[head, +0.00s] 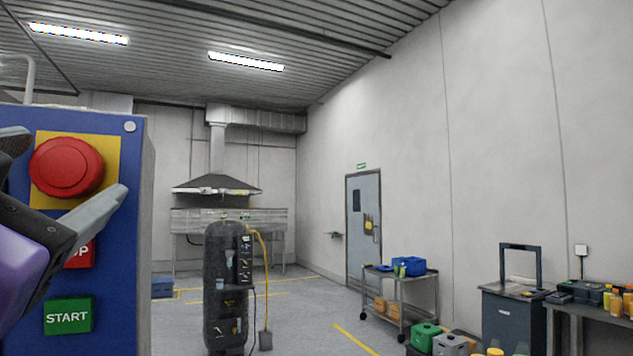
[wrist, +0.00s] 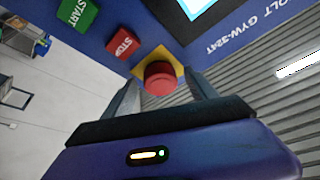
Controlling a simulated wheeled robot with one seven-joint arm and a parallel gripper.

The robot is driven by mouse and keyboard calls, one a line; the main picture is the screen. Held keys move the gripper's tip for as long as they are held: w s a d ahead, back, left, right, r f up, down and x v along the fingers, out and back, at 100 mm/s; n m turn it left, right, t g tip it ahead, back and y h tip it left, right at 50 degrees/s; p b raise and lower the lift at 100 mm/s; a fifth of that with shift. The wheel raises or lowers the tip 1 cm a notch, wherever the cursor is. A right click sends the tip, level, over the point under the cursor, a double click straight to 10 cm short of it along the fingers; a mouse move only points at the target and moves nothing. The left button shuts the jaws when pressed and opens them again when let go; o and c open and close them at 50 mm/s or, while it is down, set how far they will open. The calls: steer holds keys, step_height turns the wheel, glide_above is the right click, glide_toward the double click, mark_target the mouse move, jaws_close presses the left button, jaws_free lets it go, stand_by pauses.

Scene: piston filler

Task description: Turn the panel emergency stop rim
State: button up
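The red emergency stop (head: 67,167) sits on a yellow square plate (head: 105,158) on the blue control panel (head: 120,230), at the left of the head view. In the wrist view the stop (wrist: 159,78) lies ahead, between my two fingers and beyond their tips. My gripper (head: 70,165) is open, with one grey finger at the far left and the other at the stop's lower right. In the wrist view my gripper (wrist: 160,85) holds nothing. I cannot tell whether a finger touches the rim.
The red STOP button (wrist: 122,44) and green START button (head: 68,316) are on the same panel below the emergency stop. A screen (wrist: 203,6) is on the panel. A dark tank (head: 226,285) stands on the floor right of the panel; a cart (head: 402,290) stands farther right.

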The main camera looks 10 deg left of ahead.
steer(key=b+v, duration=0.2)
steer(key=v, duration=0.5)
steer(key=shift+s+f, duration=0.2)
steer(key=shift+s, duration=0.15)
steer(key=shift+d, duration=0.1)
